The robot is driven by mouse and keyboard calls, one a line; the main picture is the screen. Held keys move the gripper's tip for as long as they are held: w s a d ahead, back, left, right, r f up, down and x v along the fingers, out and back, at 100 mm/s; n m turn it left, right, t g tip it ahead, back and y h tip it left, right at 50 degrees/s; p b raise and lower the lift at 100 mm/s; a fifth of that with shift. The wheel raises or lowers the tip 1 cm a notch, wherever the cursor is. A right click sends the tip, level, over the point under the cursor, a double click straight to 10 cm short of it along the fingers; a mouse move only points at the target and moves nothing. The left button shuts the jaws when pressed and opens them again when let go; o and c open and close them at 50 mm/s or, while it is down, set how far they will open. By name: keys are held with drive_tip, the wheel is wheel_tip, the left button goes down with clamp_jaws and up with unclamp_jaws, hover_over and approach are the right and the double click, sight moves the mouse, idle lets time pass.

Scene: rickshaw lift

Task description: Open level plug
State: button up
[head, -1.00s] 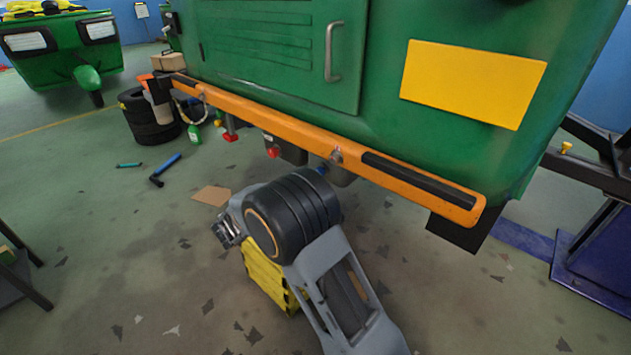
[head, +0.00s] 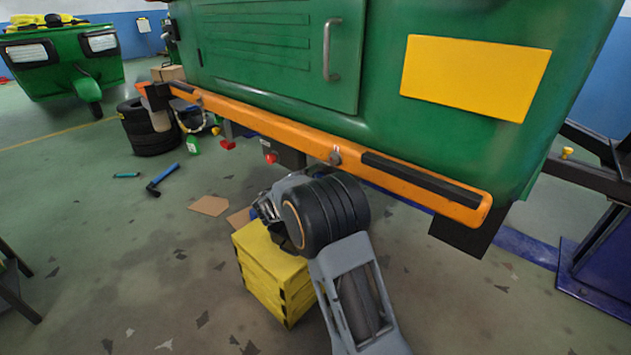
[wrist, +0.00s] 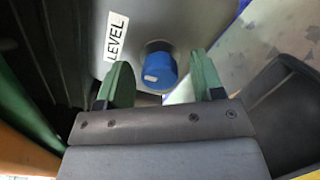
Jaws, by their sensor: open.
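The level plug (wrist: 160,70) is a blue round cap on a grey housing (wrist: 135,30) with a white LEVEL label (wrist: 117,36) to its left in the wrist view. My gripper (wrist: 163,82) is open, with its two green fingers to the left and right of the plug in the picture. I cannot tell whether the fingers touch it. In the head view, my gripper (head: 266,208) is partly hidden by my wrist, below the orange bumper (head: 270,125) of the green vehicle. The plug is hidden in the head view.
A yellow box (head: 272,275) stands on the floor below my arm. Red-knobbed parts (head: 269,158) hang under the bumper. A blue hammer (head: 163,179), cardboard pieces (head: 209,205) and stacked tyres (head: 149,128) are on the left floor. A blue lift post base (head: 600,270) stands at right.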

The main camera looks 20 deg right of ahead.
drive_tip(key=c, duration=0.9)
